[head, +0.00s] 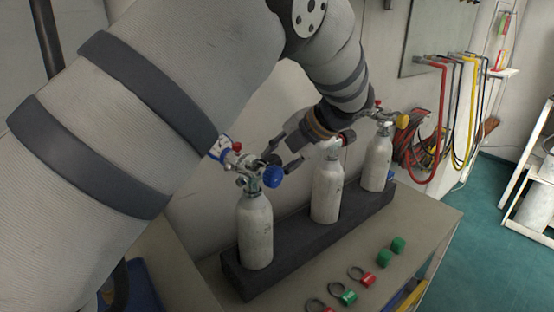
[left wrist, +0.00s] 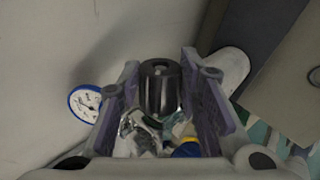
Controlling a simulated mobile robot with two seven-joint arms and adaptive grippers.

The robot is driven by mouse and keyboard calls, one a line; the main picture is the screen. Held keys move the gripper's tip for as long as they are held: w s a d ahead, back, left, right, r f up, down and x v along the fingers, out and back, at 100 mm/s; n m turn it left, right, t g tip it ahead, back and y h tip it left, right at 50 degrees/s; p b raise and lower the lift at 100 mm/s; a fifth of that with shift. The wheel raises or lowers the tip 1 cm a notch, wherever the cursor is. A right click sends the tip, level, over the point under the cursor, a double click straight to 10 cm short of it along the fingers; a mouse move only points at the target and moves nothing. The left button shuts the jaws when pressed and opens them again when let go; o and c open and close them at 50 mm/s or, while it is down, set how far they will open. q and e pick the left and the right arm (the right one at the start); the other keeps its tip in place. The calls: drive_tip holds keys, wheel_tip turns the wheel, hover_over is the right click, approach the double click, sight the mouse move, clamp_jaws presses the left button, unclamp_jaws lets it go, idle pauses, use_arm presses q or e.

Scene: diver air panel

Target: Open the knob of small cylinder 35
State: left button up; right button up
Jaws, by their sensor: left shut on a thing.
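Three small white cylinders stand in a row: a left one (head: 255,232) with a blue knob (head: 273,177), a middle one (head: 327,190), and a right one (head: 376,162) with a yellow knob (head: 402,121). I cannot read which is 35. My right gripper is not in view.
The cylinders stand in a dark rack (head: 290,255) on a bench (head: 425,215). Green and red caps (head: 368,279), some with rings, lie in front of it. Red and yellow hoses (head: 440,120) hang on the wall at the right. The wall is close behind the rack.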

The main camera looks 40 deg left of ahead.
use_arm(q)
drive_tip(key=y, duration=0.4)
drive_tip(key=shift+d+f+y, duration=0.2)
drive_tip(key=shift+f+y, duration=0.1)
drive_tip(key=shift+t+y+b, duration=0.3)
drive_tip(key=shift+y+b, duration=0.05)
drive_tip(key=shift+y, duration=0.55)
drive_tip(key=o, duration=1.2)
drive_tip(key=shift+d, duration=0.15)
drive_tip(key=v, duration=0.7)
drive_tip(key=shift+d, duration=0.2)
